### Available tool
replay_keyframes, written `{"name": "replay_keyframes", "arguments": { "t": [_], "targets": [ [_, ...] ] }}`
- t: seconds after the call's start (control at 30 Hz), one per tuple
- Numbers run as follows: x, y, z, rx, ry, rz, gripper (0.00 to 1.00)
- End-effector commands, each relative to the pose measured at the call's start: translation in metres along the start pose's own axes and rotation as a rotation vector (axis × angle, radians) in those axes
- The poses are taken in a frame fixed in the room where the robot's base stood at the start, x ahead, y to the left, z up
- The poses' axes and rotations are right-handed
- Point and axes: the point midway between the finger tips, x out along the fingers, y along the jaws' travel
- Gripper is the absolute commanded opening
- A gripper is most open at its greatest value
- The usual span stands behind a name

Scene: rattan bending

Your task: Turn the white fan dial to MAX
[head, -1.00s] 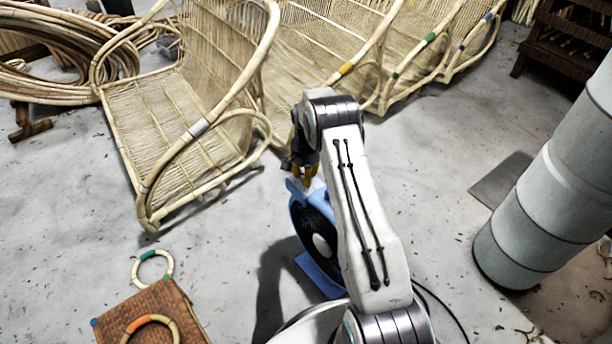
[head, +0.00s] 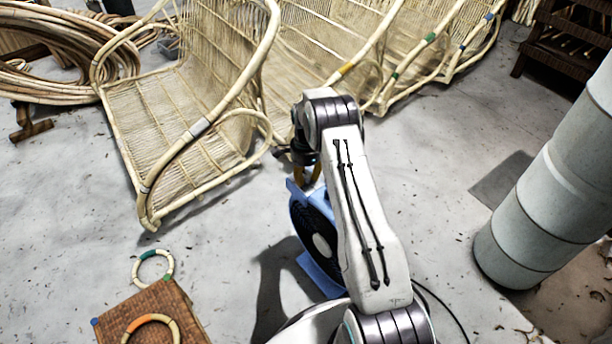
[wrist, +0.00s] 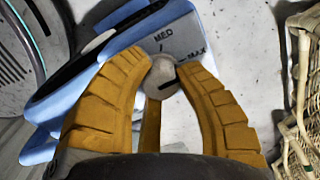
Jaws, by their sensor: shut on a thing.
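The blue fan (head: 318,238) stands on the floor, partly hidden behind my arm in the head view. In the wrist view its blue housing (wrist: 185,33) carries the printed labels MED and MAX. The white dial (wrist: 161,72) sits between the yellow fingers of my gripper (wrist: 160,68), which is shut on it from both sides. A dark mark shows on the dial's right side, toward the MAX label, but I cannot tell exactly where it points.
A rattan chair (head: 180,120) stands close behind and left of the fan, and its woven edge (wrist: 300,90) shows in the wrist view. A brown woven box (head: 150,310) with rings is at lower left. A grey column (head: 545,200) stands right.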

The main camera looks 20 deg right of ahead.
Motion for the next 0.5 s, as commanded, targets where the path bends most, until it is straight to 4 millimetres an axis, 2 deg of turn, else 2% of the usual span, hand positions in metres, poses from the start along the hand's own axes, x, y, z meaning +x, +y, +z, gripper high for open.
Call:
{"name": "replay_keyframes", "arguments": {
  "t": [0.03,0.5],
  "targets": [
    [0.0044,0.0041,0.0019,0.011,-0.003,0.014,0.00],
    [0.0042,0.0035,0.0018,0.042,-0.003,0.012,0.00]
  ]
}}
